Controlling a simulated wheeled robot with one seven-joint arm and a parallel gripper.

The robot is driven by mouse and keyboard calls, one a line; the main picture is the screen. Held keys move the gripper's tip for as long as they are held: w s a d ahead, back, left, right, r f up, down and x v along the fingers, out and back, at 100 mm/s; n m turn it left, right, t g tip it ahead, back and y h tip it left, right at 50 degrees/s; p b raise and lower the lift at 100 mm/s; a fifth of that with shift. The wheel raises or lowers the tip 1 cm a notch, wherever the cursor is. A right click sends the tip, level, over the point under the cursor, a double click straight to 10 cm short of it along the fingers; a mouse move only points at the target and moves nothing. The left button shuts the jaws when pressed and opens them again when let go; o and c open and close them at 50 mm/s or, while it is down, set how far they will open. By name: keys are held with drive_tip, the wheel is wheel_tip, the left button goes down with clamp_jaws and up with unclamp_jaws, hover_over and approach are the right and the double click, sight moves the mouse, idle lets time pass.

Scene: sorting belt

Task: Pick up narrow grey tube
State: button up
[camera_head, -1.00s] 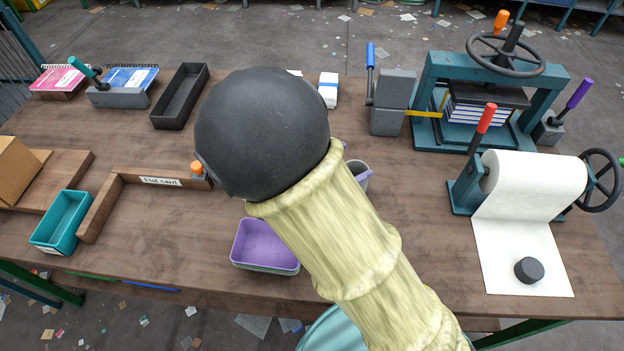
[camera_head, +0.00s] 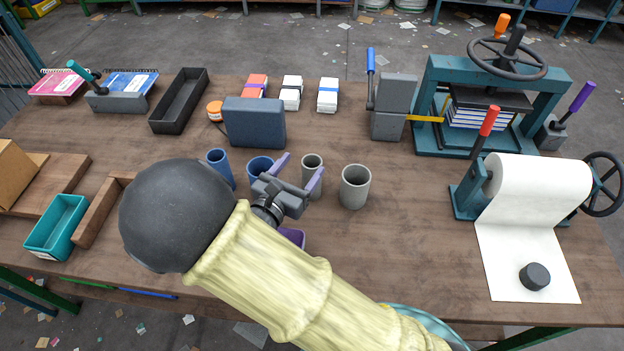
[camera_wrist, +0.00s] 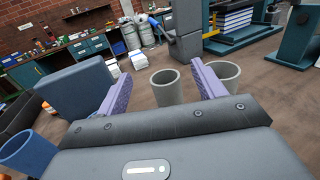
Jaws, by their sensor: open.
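The narrow grey tube (camera_head: 312,174) stands upright on the table, open at the top. My gripper (camera_head: 302,168) is open, with its purple fingers pointing towards it.
A narrow blue tube (camera_head: 220,167) and a wider blue tube (camera_head: 260,167) stand to the left. A dark blue block (camera_head: 254,122) stands behind them. White stacks (camera_head: 328,96) lie farther back. The table right of the wider grey tube is clear up to the paper roll (camera_head: 535,185).

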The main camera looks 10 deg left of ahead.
sight(316, 158)
drive_tip(key=f, duration=0.4)
drive_tip(key=shift+w+d, duration=0.1)
drive_tip(key=shift+w, duration=0.1)
drive_tip(key=shift+x, duration=1)
drive_tip(key=shift+r, duration=0.1)
drive_tip(key=x, duration=0.5)
drive_tip(key=shift+c, duration=0.4)
